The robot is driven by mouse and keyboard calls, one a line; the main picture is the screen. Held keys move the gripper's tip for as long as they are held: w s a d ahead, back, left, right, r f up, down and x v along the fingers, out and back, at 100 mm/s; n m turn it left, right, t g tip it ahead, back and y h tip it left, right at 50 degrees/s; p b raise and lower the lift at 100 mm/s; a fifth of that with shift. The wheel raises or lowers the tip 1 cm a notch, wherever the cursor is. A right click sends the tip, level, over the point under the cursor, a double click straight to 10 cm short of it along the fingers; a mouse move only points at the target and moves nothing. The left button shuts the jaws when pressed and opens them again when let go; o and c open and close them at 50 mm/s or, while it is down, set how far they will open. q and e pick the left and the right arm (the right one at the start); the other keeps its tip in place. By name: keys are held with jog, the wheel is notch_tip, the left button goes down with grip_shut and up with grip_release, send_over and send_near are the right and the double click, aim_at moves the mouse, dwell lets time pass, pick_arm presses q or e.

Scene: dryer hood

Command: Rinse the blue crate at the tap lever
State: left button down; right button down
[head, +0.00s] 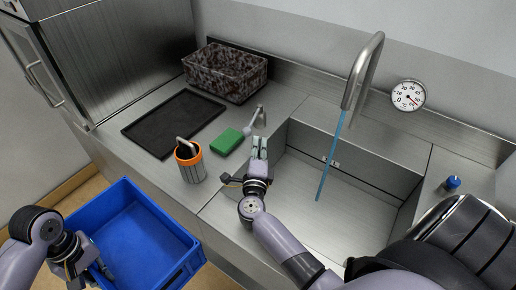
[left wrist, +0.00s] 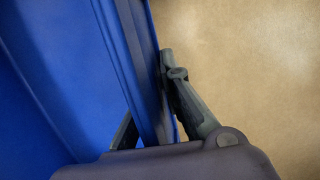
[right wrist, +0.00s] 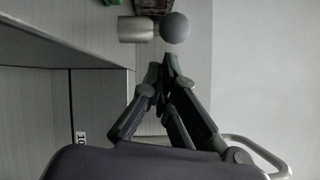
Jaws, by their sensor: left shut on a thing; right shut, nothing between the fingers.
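The blue crate (head: 148,235) is at the lower left in the head view, in front of the counter and apart from the sink. My left gripper (head: 98,266) is shut on the crate's left wall; the left wrist view shows the blue wall (left wrist: 130,75) between the fingers. The tap lever (head: 255,120) stands at the sink's left back corner. The right wrist view shows its round knob (right wrist: 175,27). My right gripper (head: 259,146) is shut and empty, just in front of the lever. A blue water stream (head: 331,155) falls from the tap (head: 362,75).
The sink basin (head: 335,205) is empty apart from the stream. A green sponge (head: 227,142), an orange-rimmed container (head: 190,162), a black tray (head: 173,122) and a dirty mottled crate (head: 226,72) stand left of it. A gauge (head: 408,95) and a blue knob (head: 453,182) are at right.

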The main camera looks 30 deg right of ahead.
aim_at(249, 132)
pick_arm(q)
jog(key=shift+r+p, duration=0.3)
jog(key=shift+r, duration=0.2)
pick_arm(e)
jog(key=x, duration=0.5)
jog(key=shift+w, duration=0.1)
pick_arm(q)
jog(key=shift+w+d, duration=0.1)
pick_arm(e)
jog(key=shift+d, duration=0.1)
pick_arm(q)
jog(key=shift+f, duration=0.15)
jog(key=shift+f+b, duration=0.4)
jog(key=shift+b, duration=0.15)
pick_arm(e)
jog(key=shift+w+a+f+m+g+h, duration=0.15)
jog(key=shift+w+a+m+g+h, duration=0.2)
jog(key=shift+a+m+g+h, duration=0.3)
pick_arm(q)
jog(key=shift+f+b, duration=0.3)
jog(key=shift+f, duration=0.05)
pick_arm(e)
jog(key=shift+w+a, duration=0.55)
jog(key=shift+w, duration=0.05)
jog(key=shift+w+a, duration=0.25)
jog(key=shift+s+d, duration=0.1)
